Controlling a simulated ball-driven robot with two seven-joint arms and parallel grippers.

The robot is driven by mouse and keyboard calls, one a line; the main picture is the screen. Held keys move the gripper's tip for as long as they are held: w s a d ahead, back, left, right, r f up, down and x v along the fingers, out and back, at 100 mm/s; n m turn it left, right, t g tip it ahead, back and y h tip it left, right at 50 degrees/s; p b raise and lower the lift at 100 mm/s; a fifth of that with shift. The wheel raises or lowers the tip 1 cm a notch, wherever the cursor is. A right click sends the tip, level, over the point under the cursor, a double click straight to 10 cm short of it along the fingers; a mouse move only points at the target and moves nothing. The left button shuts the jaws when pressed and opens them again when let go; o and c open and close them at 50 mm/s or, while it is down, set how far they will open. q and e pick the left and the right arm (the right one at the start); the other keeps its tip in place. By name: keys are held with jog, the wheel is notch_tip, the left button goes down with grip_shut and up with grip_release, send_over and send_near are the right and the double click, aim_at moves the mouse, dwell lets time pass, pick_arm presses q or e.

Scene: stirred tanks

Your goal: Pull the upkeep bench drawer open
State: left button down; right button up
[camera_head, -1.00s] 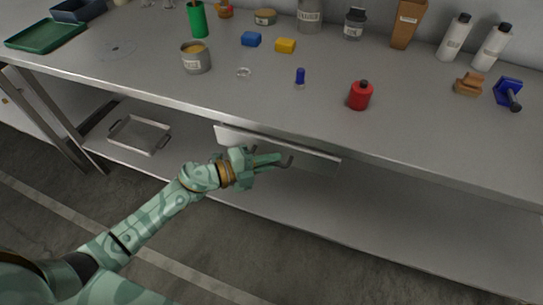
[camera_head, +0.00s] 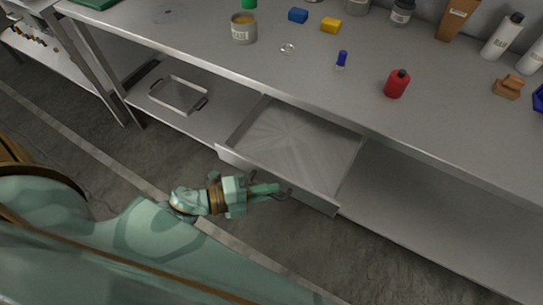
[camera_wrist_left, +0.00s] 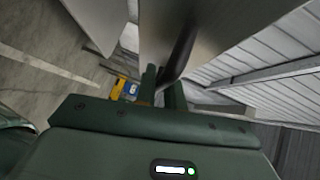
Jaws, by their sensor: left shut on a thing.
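The bench drawer (camera_head: 297,147) is a grey metal tray standing well out from under the bench top (camera_head: 300,75). Its inside looks empty. My left gripper (camera_head: 277,190) is at the drawer's front panel (camera_head: 318,199), shut on the dark bar handle, which shows between the fingers in the left wrist view (camera_wrist_left: 178,58). In the head view the fingers partly hide the handle. My right gripper is not in view.
A metal tray (camera_head: 179,95) lies on the lower shelf. The floor in front is clear.

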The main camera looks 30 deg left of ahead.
pick_arm(q)
jog(key=c, duration=1.8)
grip_release()
jog(key=shift+a, duration=0.1)
jog(key=p+v, duration=0.1)
jog(key=v, duration=1.5)
jog(key=shift+s, duration=0.15)
